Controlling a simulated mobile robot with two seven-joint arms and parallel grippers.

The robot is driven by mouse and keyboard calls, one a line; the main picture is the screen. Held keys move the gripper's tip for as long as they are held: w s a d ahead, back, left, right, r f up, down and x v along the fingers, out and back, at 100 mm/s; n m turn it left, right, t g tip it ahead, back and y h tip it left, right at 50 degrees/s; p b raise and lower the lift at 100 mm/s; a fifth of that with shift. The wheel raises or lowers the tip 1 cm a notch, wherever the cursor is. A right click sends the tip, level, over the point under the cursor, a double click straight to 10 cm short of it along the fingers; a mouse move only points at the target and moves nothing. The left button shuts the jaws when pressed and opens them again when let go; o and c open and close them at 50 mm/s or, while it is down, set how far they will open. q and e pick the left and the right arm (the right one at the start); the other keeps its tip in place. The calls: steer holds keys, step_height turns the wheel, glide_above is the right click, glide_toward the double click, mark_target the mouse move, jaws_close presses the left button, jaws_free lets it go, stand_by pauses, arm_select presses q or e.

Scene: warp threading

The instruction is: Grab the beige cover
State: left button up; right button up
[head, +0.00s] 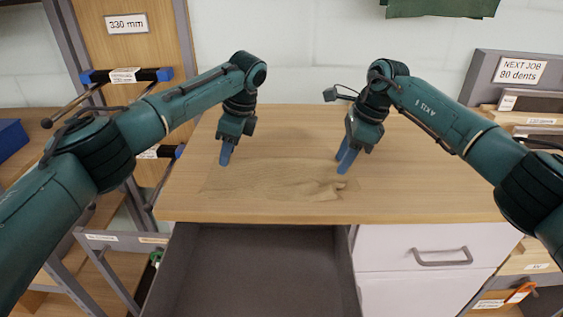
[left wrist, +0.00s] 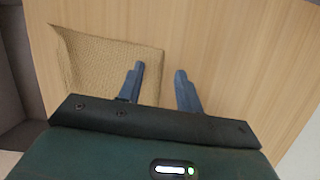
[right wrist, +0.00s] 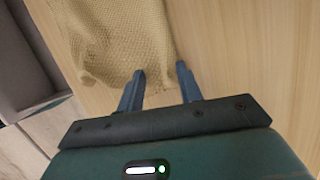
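The beige cover (head: 275,180) is a woven cloth lying on the wooden tabletop near its front edge, wrinkled at its right end. In the left wrist view the cover (left wrist: 105,65) lies mostly to the left, its edge running between the fingers. In the right wrist view the cover (right wrist: 115,40) bunches near the fingers. My left gripper (head: 226,154) is open and empty near the cover's back left part. My right gripper (head: 345,162) is open and empty at its right end. I cannot tell whether the fingertips touch the cloth.
An empty grey drawer (head: 260,270) stands open below the tabletop (head: 440,190). A closed drawer with a handle (head: 441,258) is beside it. The table's middle and back are clear.

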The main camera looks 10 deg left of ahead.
arm_select(q)
jaws_close()
arm_select(e)
steer(key=shift+f, duration=0.1)
jaws_close()
stand_by(0.3)
arm_select(q)
steer(key=shift+r, duration=0.15)
